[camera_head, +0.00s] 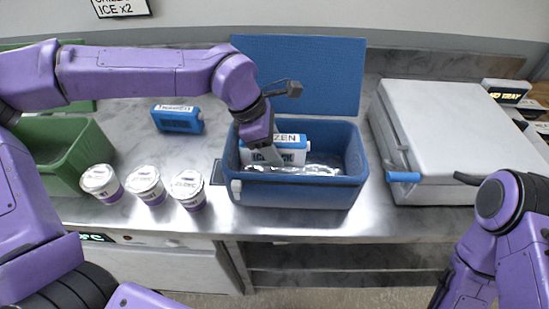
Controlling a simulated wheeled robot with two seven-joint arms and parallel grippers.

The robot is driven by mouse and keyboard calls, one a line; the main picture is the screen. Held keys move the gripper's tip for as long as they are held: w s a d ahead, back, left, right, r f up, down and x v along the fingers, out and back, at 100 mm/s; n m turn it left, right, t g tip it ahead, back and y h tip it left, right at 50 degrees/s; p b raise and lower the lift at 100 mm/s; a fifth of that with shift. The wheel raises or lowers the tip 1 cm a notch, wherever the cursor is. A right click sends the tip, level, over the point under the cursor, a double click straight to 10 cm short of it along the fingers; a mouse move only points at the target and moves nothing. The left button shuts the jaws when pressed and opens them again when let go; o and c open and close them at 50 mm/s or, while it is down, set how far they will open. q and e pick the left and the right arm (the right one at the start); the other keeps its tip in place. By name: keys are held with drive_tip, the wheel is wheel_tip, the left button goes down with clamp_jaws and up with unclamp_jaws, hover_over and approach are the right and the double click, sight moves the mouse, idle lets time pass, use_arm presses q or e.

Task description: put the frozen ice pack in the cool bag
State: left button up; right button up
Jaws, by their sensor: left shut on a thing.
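The blue cool bag (290,192) stands open on the counter, its lid (310,75) up at the back. My left gripper (270,150) reaches down into the bag's left half and is shut on the frozen ice pack (294,156), a blue block with a white label partly reading "ZEN". The pack is upright inside the bag's opening, above or against a silvery item (310,170); I cannot tell whether it rests on anything. A second blue pack (180,124) with a white label lies on the counter to the left. My right arm shows at lower right, but its gripper is out of view.
Several white-lidded cups, including one beside the bag (187,188), stand at the front left of the counter (220,222). A green open box (75,165) stands at far left. A large white case (450,125) with a blue latch stands right of the bag.

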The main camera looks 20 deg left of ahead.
use_arm(q)
drive_tip(key=f, duration=0.3)
drive_tip(key=shift+s+f, duration=0.35)
drive_tip(key=shift+s, duration=0.05)
drive_tip(key=shift+w+f, duration=0.1)
drive_tip(key=shift+f, duration=0.05)
drive_tip(key=shift+w, duration=0.1)
drive_tip(key=o, duration=1.3)
drive_tip(key=shift+f, duration=0.1)
drive_tip(key=v, duration=1.2)
